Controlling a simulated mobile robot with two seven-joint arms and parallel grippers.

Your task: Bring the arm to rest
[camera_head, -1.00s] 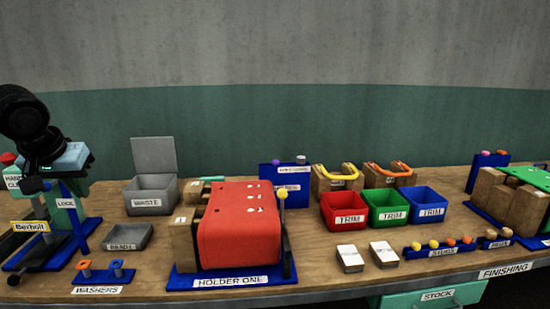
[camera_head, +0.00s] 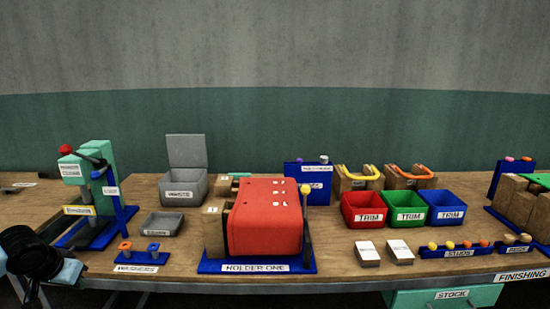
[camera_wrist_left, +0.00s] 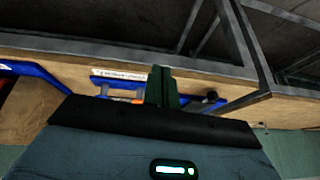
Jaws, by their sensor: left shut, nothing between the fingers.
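My left arm comes in at the lower left of the head view, with its black links and light blue wrist low in front of the bench's left end. In the left wrist view my left gripper (camera_wrist_left: 162,72) shows as two dark fingers pressed together, with nothing between them. The fingers overlap the view of the bench's front edge and the blue washer stand (camera_wrist_left: 125,90); I cannot tell the gap between them. My right arm and gripper are in neither view.
The wooden bench (camera_head: 190,245) carries a teal press (camera_head: 100,160), the washer stand (camera_head: 138,256), a grey waste bin (camera_head: 180,192), a red holder (camera_head: 265,220) and several trim bins. A metal frame (camera_wrist_left: 240,50) runs under the bench. The floor side lies in front.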

